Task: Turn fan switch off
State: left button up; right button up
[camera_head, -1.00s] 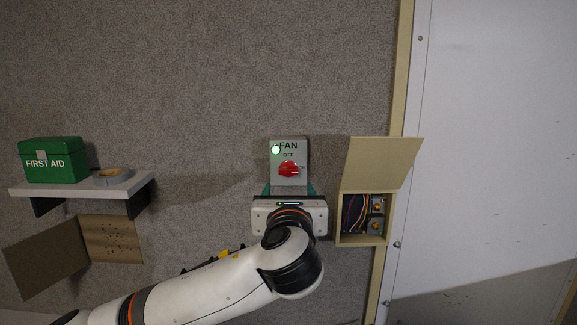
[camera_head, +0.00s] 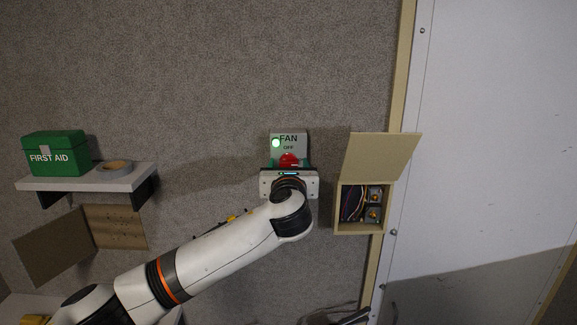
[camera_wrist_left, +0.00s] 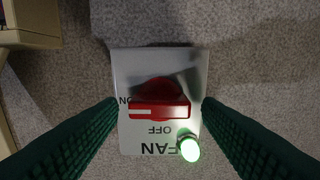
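The fan switch is a light grey plate (camera_head: 276,153) on the carpeted wall, with a red rotary knob (camera_head: 289,160) and a lit green lamp (camera_head: 276,143). In the left wrist view the plate appears upside down; the red knob (camera_wrist_left: 160,103) lies crosswise, its white mark at the end by the word ON. The green lamp (camera_wrist_left: 188,148) glows there too. My left gripper (camera_wrist_left: 160,110) is open, its dark green fingers on either side of the knob with gaps visible. In the head view the gripper (camera_head: 288,168) hides the plate's lower part. My right gripper is not seen.
An open box with wires and its raised lid (camera_head: 382,157) is on the wall right of the switch. A shelf (camera_head: 75,184) at left holds a green first aid box (camera_head: 55,154) and a tape roll (camera_head: 117,166). Bare wall lies between shelf and switch.

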pick_arm(q)
jog(key=c, duration=0.8)
jog(key=shift+f+n, duration=0.1)
jog(key=shift+n, duration=0.2)
jog(key=n+b, duration=0.2)
jog(key=n, duration=0.1)
jog(key=shift+f+n+b, duration=0.1)
jog(key=shift+n+b, duration=0.2)
jog(key=shift+n, duration=0.1)
jog(key=n+b, duration=0.2)
jog(key=n, duration=0.2)
jog(key=shift+a, duration=0.1)
jog(key=shift+n+b, duration=2)
jog(key=shift+n, duration=2.7)
